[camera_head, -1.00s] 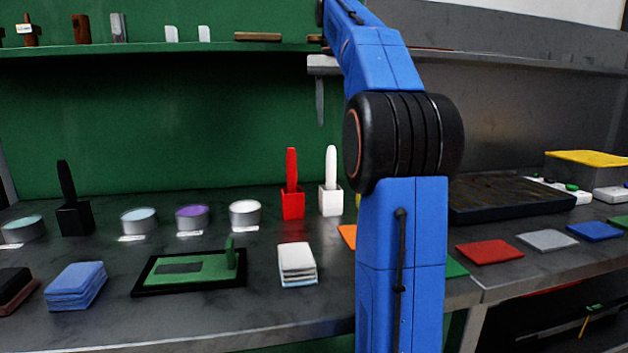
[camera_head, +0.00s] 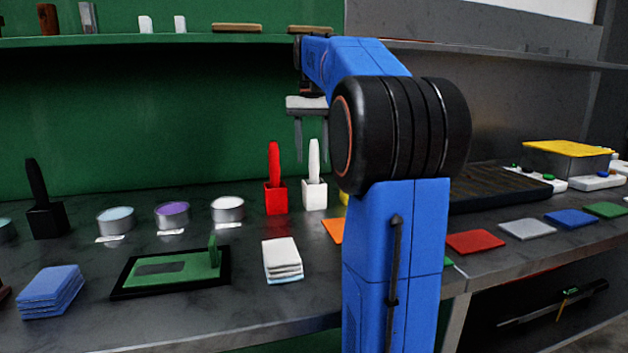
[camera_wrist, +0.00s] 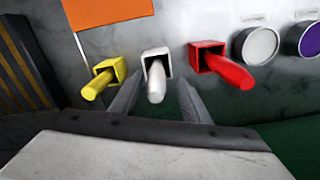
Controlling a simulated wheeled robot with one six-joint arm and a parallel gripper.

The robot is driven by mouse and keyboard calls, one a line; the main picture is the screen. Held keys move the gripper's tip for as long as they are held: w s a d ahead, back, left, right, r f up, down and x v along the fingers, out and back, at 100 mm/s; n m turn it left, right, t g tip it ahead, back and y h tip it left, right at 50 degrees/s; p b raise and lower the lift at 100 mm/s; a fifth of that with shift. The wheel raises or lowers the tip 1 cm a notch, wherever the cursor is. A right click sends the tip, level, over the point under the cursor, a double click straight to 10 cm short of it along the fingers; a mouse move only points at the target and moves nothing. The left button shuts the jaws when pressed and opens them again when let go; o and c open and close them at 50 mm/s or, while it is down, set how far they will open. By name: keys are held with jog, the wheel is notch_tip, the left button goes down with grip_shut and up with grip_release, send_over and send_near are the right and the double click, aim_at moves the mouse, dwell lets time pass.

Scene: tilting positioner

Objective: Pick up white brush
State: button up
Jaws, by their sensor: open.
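The white brush (camera_head: 314,160) stands upright in a white square holder (camera_head: 315,196) on the grey counter, just right of a red brush (camera_head: 274,163) in a red holder. My gripper (camera_head: 311,158) is open and empty, with its fingers pointing down above the white brush and its tips near the handle's top in the picture. In the wrist view, the white brush (camera_wrist: 156,82) sits in its holder between my two spread fingers, with its handle pointing toward the camera. A yellow brush (camera_wrist: 97,85) is beside it there and is mostly hidden by my arm in the head view.
Tins of paint (camera_head: 227,208) stand left of the red holder. A stack of white cloths (camera_head: 283,260) and a green tray (camera_head: 170,272) lie in front. An orange sheet (camera_head: 332,229) lies close to the white holder. A green shelf (camera_head: 200,40) runs above.

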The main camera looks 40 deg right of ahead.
aim_at(314, 170)
jog(key=shift+s+d+f, duration=0.1)
jog(key=shift+f, duration=1.25)
jog(key=shift+s+d+f, duration=0.1)
jog(key=shift+f, duration=1.25)
grip_shut()
